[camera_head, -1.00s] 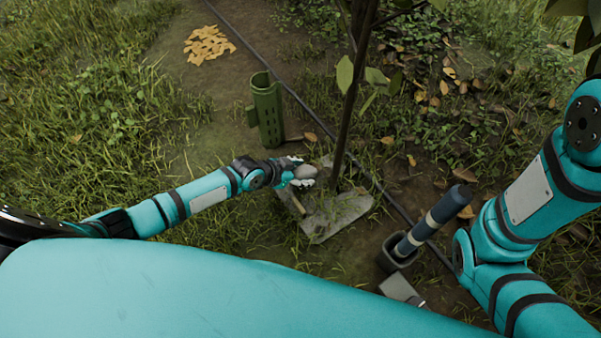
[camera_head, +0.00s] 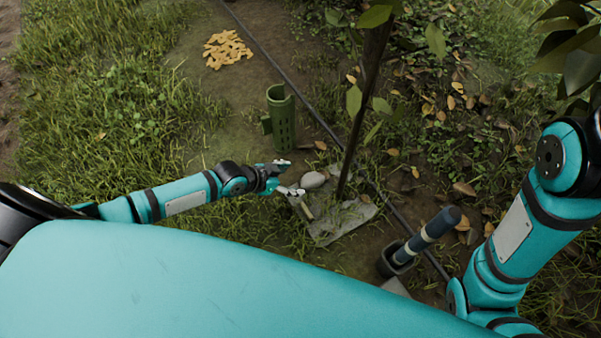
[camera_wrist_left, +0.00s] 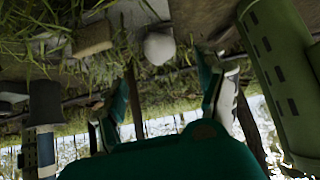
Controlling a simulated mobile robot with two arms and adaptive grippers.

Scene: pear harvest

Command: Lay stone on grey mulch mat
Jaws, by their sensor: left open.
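The grey, rounded stone (camera_head: 314,179) rests low beside the thin trunk, at the far left part of the grey mulch mat (camera_head: 345,221). I cannot tell whether all of it lies on the mat. My left gripper (camera_head: 284,178) is open and empty, just left of the stone and apart from it. In the left wrist view, the stone (camera_wrist_left: 159,48) shows beyond the two spread fingers of my left gripper (camera_wrist_left: 168,96), with clear space between. My right arm shows at the right, but its gripper is out of view.
A green slotted tube (camera_head: 280,118) stands behind the gripper. A dark-handled tool (camera_head: 433,228) stands in a holder at right. A black hose (camera_head: 285,82) crosses behind.

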